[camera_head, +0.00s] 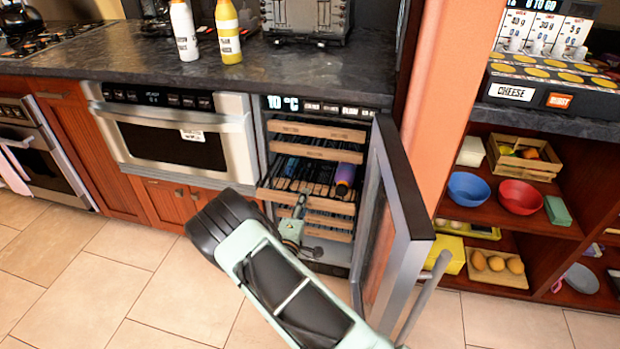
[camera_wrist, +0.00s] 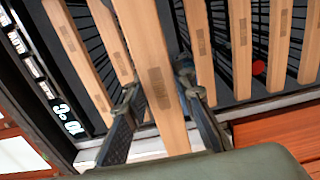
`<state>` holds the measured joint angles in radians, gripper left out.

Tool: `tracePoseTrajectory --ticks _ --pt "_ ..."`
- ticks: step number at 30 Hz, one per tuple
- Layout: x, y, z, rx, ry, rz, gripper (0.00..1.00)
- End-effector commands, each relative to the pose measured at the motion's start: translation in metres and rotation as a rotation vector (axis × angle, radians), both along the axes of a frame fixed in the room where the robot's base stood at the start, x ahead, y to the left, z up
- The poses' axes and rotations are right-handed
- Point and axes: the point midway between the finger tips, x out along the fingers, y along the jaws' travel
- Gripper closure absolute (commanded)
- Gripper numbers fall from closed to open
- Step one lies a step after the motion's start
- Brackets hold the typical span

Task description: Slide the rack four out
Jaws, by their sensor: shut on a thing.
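The cooler is an open cabinet with several wooden-fronted racks (camera_head: 310,130) under a 10 °C display. A rack in the middle (camera_head: 313,201) stands out further than the upper ones, with dark bars and bottles behind its front. My gripper (camera_head: 298,210) is at that rack's front, and my arm hides part of the lower racks. In the wrist view my gripper (camera_wrist: 160,88) has one finger on each side of a wide wooden rack front (camera_wrist: 158,75) and is shut on it. The rack's number is hard to tell.
The cooler's door (camera_head: 400,215) stands open to the right, close beside my arm. A purple bottle (camera_head: 345,175) lies on a rack inside. A microwave drawer (camera_head: 175,135) is to the left. Open shelves with bowls (camera_head: 520,197) are to the right. Tiled floor (camera_head: 75,260) is clear at left.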

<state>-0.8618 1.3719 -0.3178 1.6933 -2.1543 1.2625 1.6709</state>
Motion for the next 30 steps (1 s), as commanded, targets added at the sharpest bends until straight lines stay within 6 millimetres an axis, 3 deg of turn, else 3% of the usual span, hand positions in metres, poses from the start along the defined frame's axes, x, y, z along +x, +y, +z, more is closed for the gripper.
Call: tracePoseTrajectory --ticks 9,18,24,30 --pt "-0.089 0.018 0.002 -0.004 0.003 0.004 1.0" --pt "-0.157 0.032 0.001 -0.003 0.001 0.004 1.0" --pt "-0.185 0.036 0.001 -0.003 -0.001 0.002 1.0" --pt "-0.198 0.039 0.0 -0.001 -0.002 0.001 1.0"
